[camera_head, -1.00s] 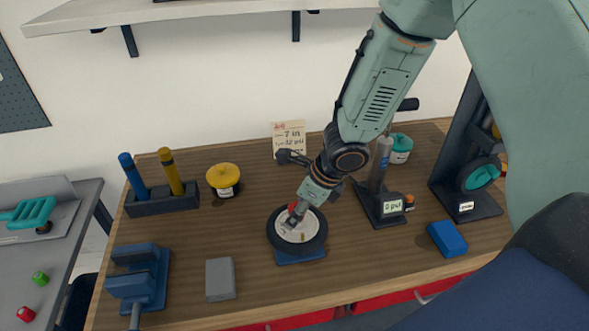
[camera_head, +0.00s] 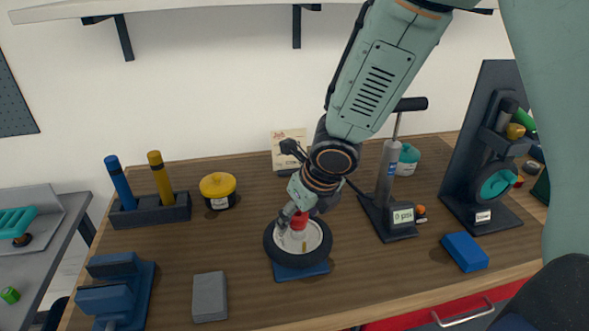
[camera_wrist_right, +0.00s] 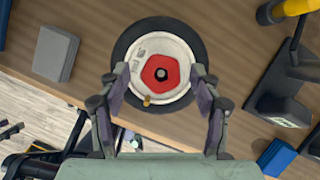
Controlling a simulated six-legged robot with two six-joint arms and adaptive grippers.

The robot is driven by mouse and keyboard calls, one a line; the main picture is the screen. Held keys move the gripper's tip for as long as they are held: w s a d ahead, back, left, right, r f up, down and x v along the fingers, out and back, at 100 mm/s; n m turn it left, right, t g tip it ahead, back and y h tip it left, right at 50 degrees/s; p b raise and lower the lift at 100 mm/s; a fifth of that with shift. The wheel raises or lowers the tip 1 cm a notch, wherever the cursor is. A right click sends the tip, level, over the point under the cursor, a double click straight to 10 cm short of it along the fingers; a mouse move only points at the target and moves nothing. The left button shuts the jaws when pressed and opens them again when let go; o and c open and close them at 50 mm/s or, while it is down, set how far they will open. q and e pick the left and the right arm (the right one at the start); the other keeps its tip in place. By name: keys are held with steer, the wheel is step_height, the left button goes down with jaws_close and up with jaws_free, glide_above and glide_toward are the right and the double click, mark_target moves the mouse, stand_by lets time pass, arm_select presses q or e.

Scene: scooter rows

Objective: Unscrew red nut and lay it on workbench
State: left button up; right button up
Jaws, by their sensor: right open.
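The red nut (camera_wrist_right: 160,75) sits at the centre of a wheel with a black tyre (camera_wrist_right: 124,42) and a pale hub. In the head view the red nut (camera_head: 300,219) is partly behind my right gripper, and the wheel (camera_head: 323,253) lies flat on a blue base (camera_head: 303,272) on the wooden workbench (camera_head: 380,290). My right gripper (camera_head: 295,220) is directly over the wheel. In the right wrist view its two fingers (camera_wrist_right: 161,85) are spread apart on either side of the nut, with a gap to it. My left gripper is not in view.
A grey block (camera_head: 210,297) and a blue vise (camera_head: 120,290) are left of the wheel. A pump (camera_head: 390,190) and a blue block (camera_head: 465,251) are to the right. A yellow pot (camera_head: 218,189) stands behind. Bare bench lies between the grey block and wheel.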

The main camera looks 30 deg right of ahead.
steer(key=shift+s+f+m+h+b, duration=0.1)
steer(key=shift+m+h+b, duration=0.2)
steer(key=shift+m+b, duration=0.3)
steer(key=s+d+r+m+p, duration=0.1)
steer(key=s+r+m+p, duration=0.3)
steer(key=r+m, duration=0.5)
steer(key=w+r+m+g+p, duration=0.1)
steer(key=w+m+p, duration=0.1)
steer(key=m, duration=0.9)
steer(key=w+r+m+g+p, duration=0.1)
steer(key=m+p, duration=0.3)
steer(key=m, duration=0.8)
steer(key=w+a+r+m+g+p, duration=0.1)
steer(key=w+m+p, duration=0.2)
steer(key=m, duration=0.8)
steer(key=shift+r+m+g, duration=0.3)
steer(key=shift+r+g, duration=0.05)
steer(key=shift+g, duration=0.05)
